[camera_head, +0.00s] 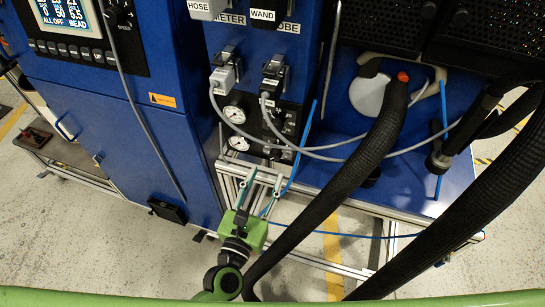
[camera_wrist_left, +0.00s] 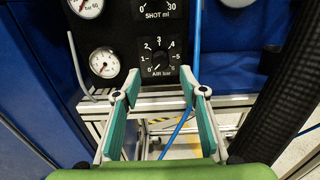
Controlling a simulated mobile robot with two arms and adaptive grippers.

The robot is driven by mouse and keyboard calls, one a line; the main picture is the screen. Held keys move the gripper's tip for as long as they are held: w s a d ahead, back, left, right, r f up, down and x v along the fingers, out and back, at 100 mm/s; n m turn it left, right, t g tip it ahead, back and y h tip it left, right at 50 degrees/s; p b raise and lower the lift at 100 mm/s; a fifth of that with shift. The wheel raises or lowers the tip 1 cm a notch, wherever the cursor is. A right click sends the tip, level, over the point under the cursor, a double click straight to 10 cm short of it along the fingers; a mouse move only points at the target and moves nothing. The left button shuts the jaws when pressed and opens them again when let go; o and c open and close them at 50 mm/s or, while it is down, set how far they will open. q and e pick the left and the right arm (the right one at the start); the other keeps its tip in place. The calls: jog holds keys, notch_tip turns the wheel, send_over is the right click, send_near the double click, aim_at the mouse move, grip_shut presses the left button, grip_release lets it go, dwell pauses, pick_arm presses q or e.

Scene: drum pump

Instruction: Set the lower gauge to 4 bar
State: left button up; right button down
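The lower gauge (camera_head: 239,143) is a small round white dial on the dark panel of the blue cabinet. In the left wrist view the lower gauge (camera_wrist_left: 104,62) shows at the upper left; its reading is too small to tell. Right of it is a dark dial marked AIR bar (camera_wrist_left: 157,58) with a numbered scale. My left gripper (camera_head: 264,180) is below the panel. In the left wrist view the left gripper (camera_wrist_left: 158,82) has its teal-padded fingers apart and nothing between them. Its tips appear just below the AIR bar dial, apart from it. My right gripper is not in view.
The upper gauge (camera_head: 235,114) sits above the lower one. Grey cables (camera_head: 320,157) and a blue tube (camera_head: 305,127) hang near the panel. A thick black hose (camera_head: 350,175) crosses on the right. An aluminium frame (camera_head: 350,205) runs below.

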aim_at(274, 156)
pick_arm(q)
jog(key=x, duration=0.6)
jog(key=shift+w+p, duration=0.15)
jog(key=shift+p, duration=0.25)
jog(key=shift+c, duration=0.4)
jog(key=c, duration=1)
